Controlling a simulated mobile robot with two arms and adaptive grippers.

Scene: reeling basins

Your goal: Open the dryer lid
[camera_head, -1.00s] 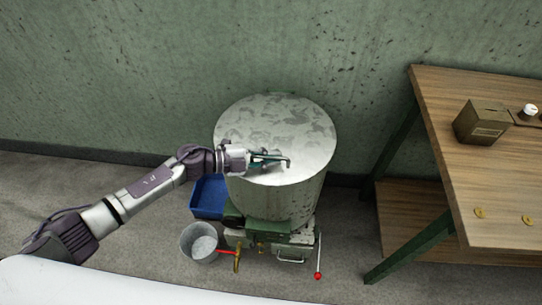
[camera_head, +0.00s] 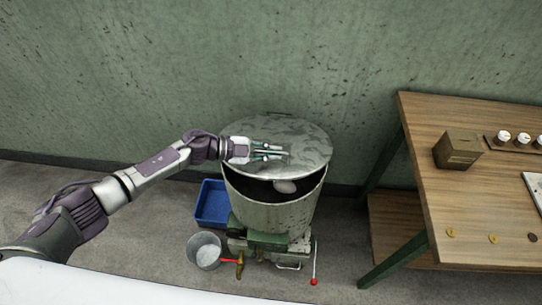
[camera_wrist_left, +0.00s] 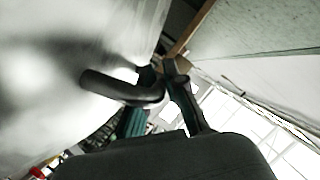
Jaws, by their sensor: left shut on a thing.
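The dryer (camera_head: 268,212) is a round grey metal drum on a green base, standing by the wall. Its mottled metal lid (camera_head: 300,140) is tilted up at the front, leaving a dark gap above the rim. Something pale shows inside the opening. My left gripper (camera_head: 270,152) is at the lid's front part. In the left wrist view, its fingers (camera_wrist_left: 168,95) are shut on the dark curved lid handle (camera_wrist_left: 120,88), with the pale lid surface to the left. My right gripper is in neither view.
A blue bin (camera_head: 212,205) and a metal bucket (camera_head: 204,250) stand on the floor left of the dryer. A red-knobbed lever (camera_head: 314,270) sticks out at its front right. A wooden table (camera_head: 470,205) with a box (camera_head: 457,150) stands to the right.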

